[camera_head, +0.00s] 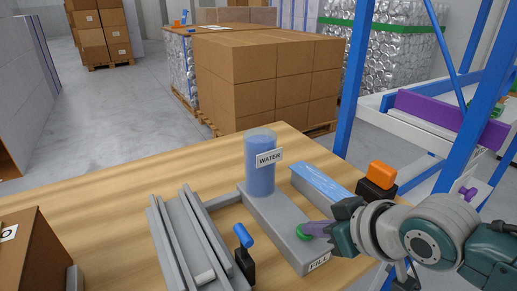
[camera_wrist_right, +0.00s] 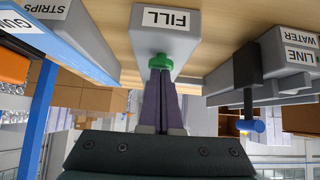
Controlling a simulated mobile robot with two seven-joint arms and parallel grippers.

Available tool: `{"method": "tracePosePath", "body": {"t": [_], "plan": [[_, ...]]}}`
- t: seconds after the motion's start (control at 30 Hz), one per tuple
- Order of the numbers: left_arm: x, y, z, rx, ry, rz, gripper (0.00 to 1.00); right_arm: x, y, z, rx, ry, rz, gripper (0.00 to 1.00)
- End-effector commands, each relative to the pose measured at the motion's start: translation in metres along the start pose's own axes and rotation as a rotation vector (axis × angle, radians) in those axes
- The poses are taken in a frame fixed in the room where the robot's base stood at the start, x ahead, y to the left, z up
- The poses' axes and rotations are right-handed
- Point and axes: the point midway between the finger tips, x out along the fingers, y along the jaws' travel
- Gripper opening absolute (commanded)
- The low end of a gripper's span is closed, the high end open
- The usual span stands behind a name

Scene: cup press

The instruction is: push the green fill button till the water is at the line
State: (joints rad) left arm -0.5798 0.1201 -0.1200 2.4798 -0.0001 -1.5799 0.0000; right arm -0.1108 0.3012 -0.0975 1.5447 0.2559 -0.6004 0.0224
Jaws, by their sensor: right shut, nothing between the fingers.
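The green fill button (camera_head: 303,232) sits on a grey base (camera_head: 282,222) with a FILL label (camera_head: 319,263) at its near end. My right gripper (camera_head: 309,230) is shut and empty, its purple fingertips at the button and seeming to touch it. The right wrist view also shows the button (camera_wrist_right: 160,61) right at the fingertips; how far it is pressed I cannot tell. A clear cylinder (camera_head: 259,172) with a WATER label stands on the base's far end. Blue water fills most of it. I cannot make out the line on it. My left gripper is not in view.
A grey channelled fixture (camera_head: 172,243) lies left of the base, with a blue-handled lever (camera_head: 244,237) between them. A blue-topped tray (camera_head: 318,184) lies right of the cylinder. A brown box (camera_head: 32,258) stands at lower left. The table's far left is clear.

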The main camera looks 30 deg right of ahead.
Motion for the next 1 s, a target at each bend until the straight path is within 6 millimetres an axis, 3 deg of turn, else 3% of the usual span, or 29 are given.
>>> {"method": "tracePosePath", "body": {"t": [0.03, 0.17, 0.23, 0.53, 0.7, 1.0], "plan": [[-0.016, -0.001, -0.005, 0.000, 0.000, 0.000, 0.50, -0.010, 0.000, -0.013, 0.000, 0.001, 0.000, 0.00], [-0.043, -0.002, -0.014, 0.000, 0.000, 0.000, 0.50, -0.027, 0.001, -0.037, 0.000, 0.008, -0.001, 0.00], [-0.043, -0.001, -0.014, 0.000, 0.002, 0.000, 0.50, -0.041, 0.001, -0.029, -0.001, 0.006, -0.001, 0.00], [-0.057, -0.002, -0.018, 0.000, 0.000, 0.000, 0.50, -0.101, 0.000, -0.028, -0.001, 0.011, -0.002, 0.00], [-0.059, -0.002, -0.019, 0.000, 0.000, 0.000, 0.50, -0.116, 0.000, -0.028, 0.001, 0.013, -0.002, 0.00], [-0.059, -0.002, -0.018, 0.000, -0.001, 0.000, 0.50, -0.118, 0.000, -0.028, 0.001, 0.014, -0.001, 0.00]]}}
